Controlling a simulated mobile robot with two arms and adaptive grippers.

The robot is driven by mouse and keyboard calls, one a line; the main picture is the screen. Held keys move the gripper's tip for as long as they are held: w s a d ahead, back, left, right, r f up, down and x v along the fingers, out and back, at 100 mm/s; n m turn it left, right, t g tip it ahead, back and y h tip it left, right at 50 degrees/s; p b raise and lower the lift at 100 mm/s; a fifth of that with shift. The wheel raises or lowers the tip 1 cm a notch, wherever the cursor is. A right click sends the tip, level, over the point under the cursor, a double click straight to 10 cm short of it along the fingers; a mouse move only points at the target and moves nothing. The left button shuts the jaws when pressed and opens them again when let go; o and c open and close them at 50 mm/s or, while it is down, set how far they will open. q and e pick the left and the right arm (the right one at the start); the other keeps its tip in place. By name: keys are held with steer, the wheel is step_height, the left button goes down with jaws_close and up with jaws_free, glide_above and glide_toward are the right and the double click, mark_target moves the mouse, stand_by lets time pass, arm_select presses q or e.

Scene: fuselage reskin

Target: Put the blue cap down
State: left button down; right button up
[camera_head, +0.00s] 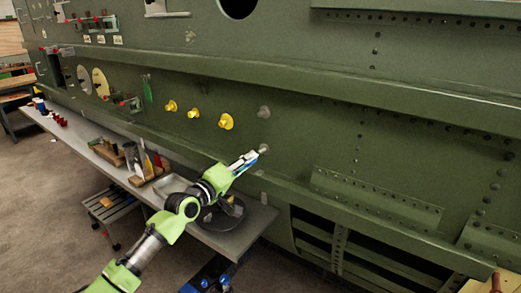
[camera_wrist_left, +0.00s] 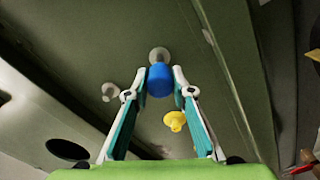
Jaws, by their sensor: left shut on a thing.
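The blue cap (camera_wrist_left: 160,80) sits between the fingertips of my left gripper (camera_wrist_left: 160,88) in the left wrist view. The gripper is shut on it. Right beyond the cap is a grey round fitting (camera_wrist_left: 158,54) on the green fuselage panel; I cannot tell whether the cap touches it. In the head view my left gripper (camera_head: 256,155) reaches up to the panel, with its tips at the lower grey fitting (camera_head: 264,148). The cap cannot be made out clearly there. My right gripper is not in view.
Several yellow caps (camera_head: 226,121) sit on the panel to the left, and another bare grey fitting (camera_head: 264,112) is above. A long grey bench (camera_head: 235,238) runs below the panel, with a dark round dish (camera_head: 228,217), bottles and small red items (camera_head: 60,121).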

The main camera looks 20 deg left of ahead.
arm_select(q)
steer(key=shift+s+a, duration=0.1)
steer(key=shift+s, duration=0.2)
